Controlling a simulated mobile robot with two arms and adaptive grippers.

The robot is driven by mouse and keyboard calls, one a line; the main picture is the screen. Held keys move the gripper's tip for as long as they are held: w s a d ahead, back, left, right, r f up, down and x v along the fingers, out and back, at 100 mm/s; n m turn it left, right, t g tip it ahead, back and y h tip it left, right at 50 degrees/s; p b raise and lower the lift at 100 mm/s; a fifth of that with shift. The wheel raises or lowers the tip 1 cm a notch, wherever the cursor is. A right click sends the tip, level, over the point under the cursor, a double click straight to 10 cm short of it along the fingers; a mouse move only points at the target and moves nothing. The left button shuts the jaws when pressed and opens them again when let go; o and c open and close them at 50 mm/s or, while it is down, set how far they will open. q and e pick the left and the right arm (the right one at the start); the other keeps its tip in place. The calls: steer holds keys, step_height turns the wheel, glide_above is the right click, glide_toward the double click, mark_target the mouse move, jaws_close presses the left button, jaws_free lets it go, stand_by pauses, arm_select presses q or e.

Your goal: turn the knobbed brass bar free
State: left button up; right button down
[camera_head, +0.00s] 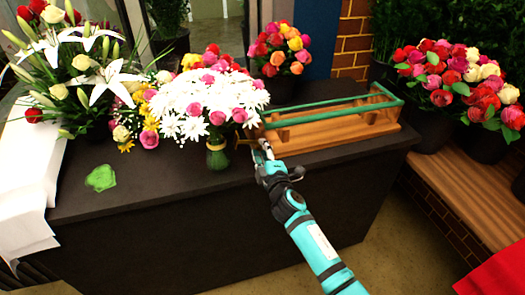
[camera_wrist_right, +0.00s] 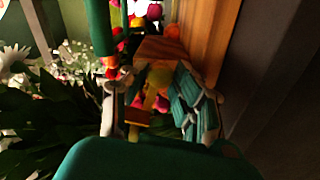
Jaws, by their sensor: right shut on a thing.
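My right gripper (camera_head: 262,150) is at the left end of a wooden stand with green rails (camera_head: 345,137), at the front of the dark counter. A small brass-coloured piece (camera_head: 244,141) shows just left of its fingertips; it looks like part of the knobbed brass bar. In the right wrist view, my right gripper (camera_wrist_right: 150,108) has a finger on either side of the brass bar (camera_wrist_right: 139,116) and is shut on it. Most of the bar is hidden by the fingers, and its turn angle cannot be told. My left gripper is not in view.
A white daisy and pink rose bouquet (camera_head: 205,105) stands close left of my gripper. A lily arrangement (camera_head: 85,70) is farther left. A green crumpled piece (camera_head: 101,178) lies on the dark counter (camera_head: 150,187). Rose buckets stand on the wooden bench (camera_head: 455,183) at right.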

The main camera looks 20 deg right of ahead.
steer(key=shift+n, duration=1.3)
steer(key=shift+f, duration=0.1)
steer(key=c, duration=1)
jaws_free()
steer(key=shift+s+d, duration=0.1)
steer(key=shift+s, duration=3.95)
